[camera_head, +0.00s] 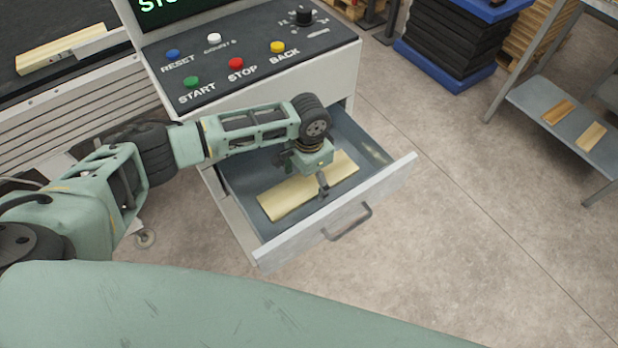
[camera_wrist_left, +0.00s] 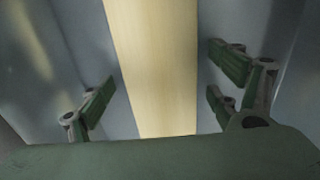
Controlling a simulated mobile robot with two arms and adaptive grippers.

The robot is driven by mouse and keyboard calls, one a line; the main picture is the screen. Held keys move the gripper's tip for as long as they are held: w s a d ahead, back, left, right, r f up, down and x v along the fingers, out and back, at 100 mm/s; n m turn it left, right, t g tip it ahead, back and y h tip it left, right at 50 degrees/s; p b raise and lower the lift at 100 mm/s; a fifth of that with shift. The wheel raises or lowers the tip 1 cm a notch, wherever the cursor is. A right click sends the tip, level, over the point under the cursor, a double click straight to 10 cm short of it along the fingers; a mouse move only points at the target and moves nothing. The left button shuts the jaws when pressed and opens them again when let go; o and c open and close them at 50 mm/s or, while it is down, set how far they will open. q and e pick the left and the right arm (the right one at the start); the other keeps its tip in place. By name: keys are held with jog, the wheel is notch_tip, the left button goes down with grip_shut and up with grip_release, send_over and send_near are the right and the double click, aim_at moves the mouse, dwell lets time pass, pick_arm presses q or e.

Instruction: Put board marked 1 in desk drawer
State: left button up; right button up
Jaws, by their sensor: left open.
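A pale wooden board (camera_head: 285,198) lies inside the open desk drawer (camera_head: 389,188), flat on its bottom as far as I can see. No number is readable on it. My left gripper (camera_head: 304,183) is over the drawer, above the board, pointing down. In the left wrist view the board (camera_wrist_left: 153,60) runs between the spread fingers of the left gripper (camera_wrist_left: 158,100), with a gap on each side. The gripper hides part of the board in the head view. My right gripper is not in view.
The control panel (camera_head: 235,45) with coloured buttons stands above the drawer. Another board (camera_head: 60,50) lies on the dark conveyor at the upper left. Two small boards (camera_head: 558,111) (camera_head: 591,136) lie on a grey shelf (camera_head: 535,98) at the right. Floor right of the drawer is clear.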

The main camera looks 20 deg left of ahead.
aim_at(309, 182)
pick_arm(q)
jog(key=shift+r, duration=0.25)
notch_tip(309, 182, up, 12)
dwell(0.3)
jog(key=shift+f, duration=0.15)
